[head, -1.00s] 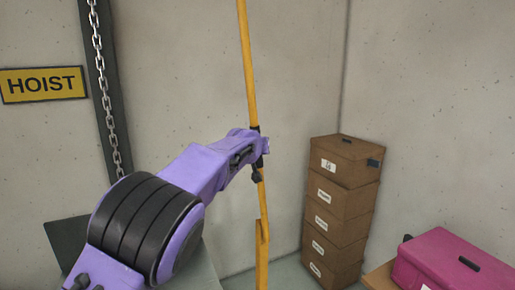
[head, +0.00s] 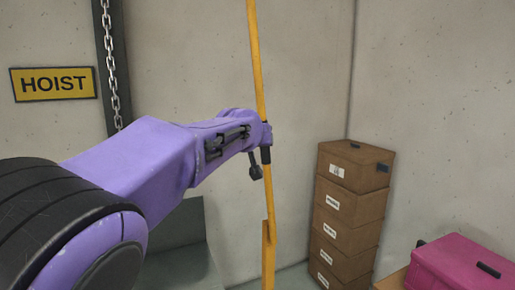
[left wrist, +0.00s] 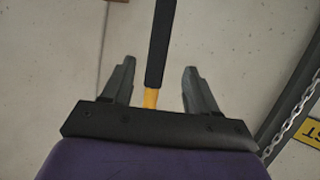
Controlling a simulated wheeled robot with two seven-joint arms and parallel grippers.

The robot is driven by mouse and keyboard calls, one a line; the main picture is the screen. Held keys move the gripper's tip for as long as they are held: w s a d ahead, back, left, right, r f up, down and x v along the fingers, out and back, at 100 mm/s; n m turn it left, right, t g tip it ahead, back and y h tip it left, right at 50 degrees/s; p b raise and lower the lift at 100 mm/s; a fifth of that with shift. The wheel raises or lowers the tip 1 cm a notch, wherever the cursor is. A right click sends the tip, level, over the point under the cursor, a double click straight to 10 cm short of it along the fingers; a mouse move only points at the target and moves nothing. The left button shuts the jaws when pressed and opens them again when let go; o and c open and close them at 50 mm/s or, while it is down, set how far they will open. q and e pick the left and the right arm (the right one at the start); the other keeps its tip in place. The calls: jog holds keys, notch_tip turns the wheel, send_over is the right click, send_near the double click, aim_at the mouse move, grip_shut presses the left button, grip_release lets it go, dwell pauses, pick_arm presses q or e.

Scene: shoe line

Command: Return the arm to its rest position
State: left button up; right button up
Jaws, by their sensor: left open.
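My left arm comes in from the left in the head view, purple with a black banded joint. My left gripper (head: 262,152) is at the yellow pole (head: 256,60), mostly hidden behind its own wrist. In the left wrist view my left gripper (left wrist: 158,67) has its two dark fingers spread wide. A black grip (left wrist: 160,40) with a yellow part (left wrist: 151,98) below it stands between the fingers, with gaps on both sides. The pole is close to upright in the head view. My right gripper is not in view.
A stack of brown boxes (head: 348,210) stands in the corner to the right. A magenta case (head: 460,265) is at the lower right. A chain (head: 108,60) hangs beside the yellow HOIST sign (head: 53,84) at the left.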

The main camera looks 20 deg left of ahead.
pick_arm(q)
jog(key=shift+w, duration=0.1)
dwell(0.3)
jog(key=s+a+f+n+b, duration=0.1)
jog(key=s+a+f, duration=0.15)
jog(key=f, duration=1.15)
jog(key=s+a+f+n+g+y+b, duration=0.1)
jog(key=s+f, duration=0.2)
jog(key=f, duration=1.1)
jog(key=s+a+f+n+b, duration=0.1)
jog(key=s+a+f+b, duration=0.15)
jog(key=f, duration=1.15)
jog(key=s+f+g+b, duration=0.1)
jog(key=s+f+g, duration=0.2)
jog(key=s+f, duration=0.7)
jog(key=s+d+f+g+b, duration=0.1)
jog(key=s+f+g, duration=0.2)
jog(key=s+f, duration=0.7)
jog(key=s+f+g+b, duration=0.2)
jog(key=s+f, duration=0.8)
jog(key=s, duration=0.9)
jog(key=shift+d+n+g, duration=0.15)
jog(key=shift+n+g, duration=0.15)
jog(key=shift+g, duration=0.6)
